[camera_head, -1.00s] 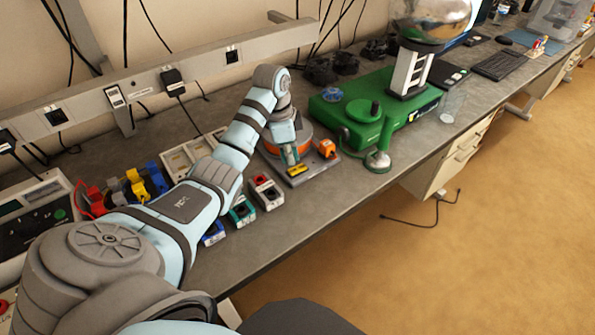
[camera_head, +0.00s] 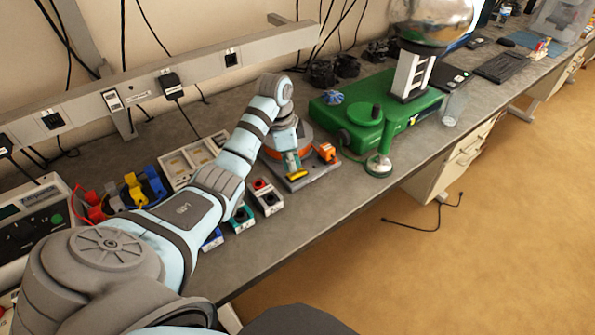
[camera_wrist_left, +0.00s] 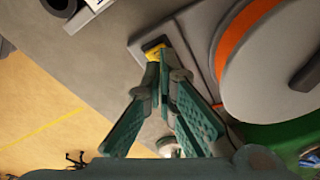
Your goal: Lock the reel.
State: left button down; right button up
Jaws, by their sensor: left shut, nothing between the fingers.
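The reel (camera_head: 316,138) is a grey disc with an orange rim, on a grey base plate (camera_head: 312,176) on the bench. In the left wrist view the reel's disc (camera_wrist_left: 275,68) with its orange band fills the right side. A small yellow piece (camera_head: 297,177) with a dark end sits at the plate's front corner; it also shows in the left wrist view (camera_wrist_left: 153,49). My left gripper (camera_head: 294,169) points down right at the yellow piece, shut and empty. Its fingertips partly cover the piece; I cannot tell whether they touch it. My right gripper is out of view.
An orange block (camera_head: 327,152) stands at the plate's right. A green machine (camera_head: 360,123) with a green-based stand (camera_head: 379,165) is farther right. Small red-topped (camera_head: 267,197) and teal (camera_head: 241,218) boxes lie nearer. The bench's front edge is close.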

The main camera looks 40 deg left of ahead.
aim_at(291, 175)
pick_arm(q)
jog(key=shift+f+b, duration=0.45)
jog(key=shift+f, duration=0.55)
dwell(0.8)
notch_tip(291, 175, up, 7)
jog(key=p, duration=0.8)
jog(key=shift+r, duration=0.2)
jog(key=shift+f, duration=0.15)
jog(key=shift+s, duration=0.1)
